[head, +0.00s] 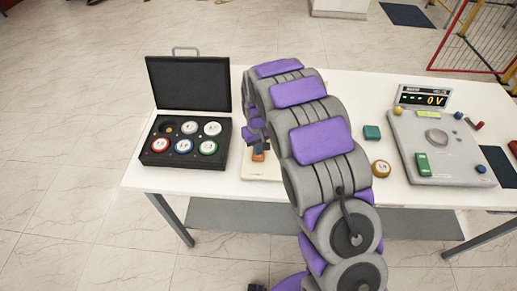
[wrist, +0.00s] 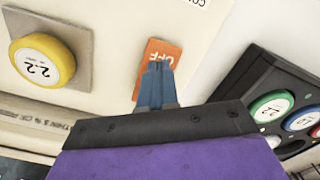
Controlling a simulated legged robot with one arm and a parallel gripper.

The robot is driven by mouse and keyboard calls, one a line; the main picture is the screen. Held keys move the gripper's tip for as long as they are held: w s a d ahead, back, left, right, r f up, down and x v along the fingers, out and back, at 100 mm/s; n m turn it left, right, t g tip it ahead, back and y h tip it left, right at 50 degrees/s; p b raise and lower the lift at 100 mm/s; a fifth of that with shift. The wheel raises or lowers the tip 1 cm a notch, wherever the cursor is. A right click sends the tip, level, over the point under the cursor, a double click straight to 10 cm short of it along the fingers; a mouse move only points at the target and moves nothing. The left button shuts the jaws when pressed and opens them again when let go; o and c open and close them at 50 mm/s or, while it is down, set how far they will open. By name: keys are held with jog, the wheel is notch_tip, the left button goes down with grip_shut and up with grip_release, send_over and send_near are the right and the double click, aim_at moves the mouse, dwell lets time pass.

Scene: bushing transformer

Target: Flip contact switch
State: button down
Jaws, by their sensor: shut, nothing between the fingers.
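The contact switch (wrist: 160,52) is an orange rocker marked OFF, set in a white panel (wrist: 110,30) in the wrist view. My gripper (wrist: 154,72) is shut and empty, with its blue fingertips overlapping the switch's lower part. I cannot tell whether they touch it. In the head view the orange switch (head: 258,156) shows small beside my arm, on a pale board (head: 262,172) on the table. My gripper there is mostly hidden behind my purple and grey arm.
A yellow round weight marked 2.2 (wrist: 42,60) sits left of the switch. An open black case (head: 186,160) with several coloured round pieces stands at left. A grey meter panel (head: 440,150) with a display reading 0V (head: 422,97) stands at right.

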jog(key=shift+r+p, duration=1)
jog(key=shift+r, duration=2.35)
jog(key=s+d+r+m, duration=0.2)
jog(key=s+d+r, duration=0.45)
jog(key=s, duration=0.25)
jog(key=s+d+r+m, duration=0.1)
jog(key=s+d+r, duration=0.55)
jog(key=s, duration=0.25)
jog(key=s+d+m+g, duration=0.1)
jog(key=s, duration=1)
jog(key=s+d+r+m, duration=0.1)
jog(key=s+d, duration=0.1)
jog(key=s, duration=0.9)
jog(key=shift+d+r+m+g+b, duration=0.2)
jog(key=shift+r+m+g+b, duration=0.1)
jog(key=shift+g+b, duration=0.15)
